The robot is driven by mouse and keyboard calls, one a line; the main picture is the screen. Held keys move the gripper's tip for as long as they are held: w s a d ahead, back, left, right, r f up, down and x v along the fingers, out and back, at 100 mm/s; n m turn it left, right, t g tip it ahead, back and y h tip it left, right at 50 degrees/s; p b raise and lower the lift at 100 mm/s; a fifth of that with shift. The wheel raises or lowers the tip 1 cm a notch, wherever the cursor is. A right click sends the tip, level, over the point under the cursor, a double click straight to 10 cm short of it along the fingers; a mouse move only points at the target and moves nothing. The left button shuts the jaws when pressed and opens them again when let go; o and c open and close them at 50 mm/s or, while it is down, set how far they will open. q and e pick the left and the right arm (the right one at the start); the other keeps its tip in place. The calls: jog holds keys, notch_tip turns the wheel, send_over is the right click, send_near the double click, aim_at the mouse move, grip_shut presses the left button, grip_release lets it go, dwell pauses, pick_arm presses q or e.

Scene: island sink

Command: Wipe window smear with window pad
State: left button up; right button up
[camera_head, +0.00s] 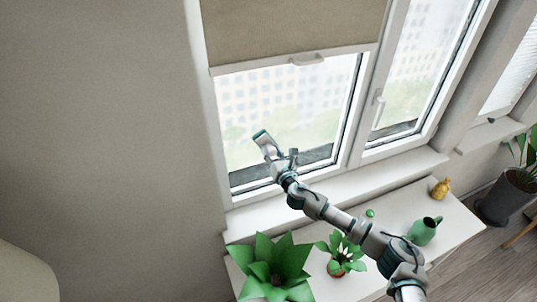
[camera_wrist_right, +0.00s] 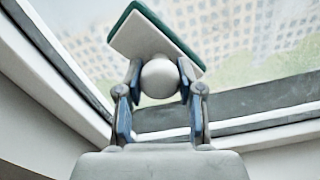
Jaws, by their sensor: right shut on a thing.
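The window pad (camera_head: 264,141) is a small white block with a dark green edge, in front of the lower left window pane (camera_head: 290,95). In the wrist view the pad (camera_wrist_right: 150,38) is tilted and has a round white knob (camera_wrist_right: 160,80). My right gripper (camera_head: 279,162) is shut on the knob; its fingers (camera_wrist_right: 160,72) stand on either side of it. The pad's green face is turned to the glass; I cannot tell whether it touches. I cannot pick out the smear clearly against the pale buildings and greenery outside. My left gripper is not in view.
A beige blind (camera_head: 290,25) covers the upper left pane. Below the sill (camera_head: 335,185), a white ledge (camera_head: 400,200) holds a large green plant (camera_head: 270,265), a smaller potted plant (camera_head: 342,250), a green watering can (camera_head: 424,231) and a yellow ornament (camera_head: 441,188).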

jog(key=w+d, duration=0.3)
jog(key=d, duration=0.4)
jog(key=w+d, duration=0.3)
jog(key=d, duration=0.5)
jog(key=shift+w, duration=0.15)
dwell(0.9)
jog(key=shift+d, duration=0.1)
jog(key=v, duration=0.6)
dwell(0.4)
jog(key=v, duration=0.3)
dwell(0.3)
dwell(0.3)
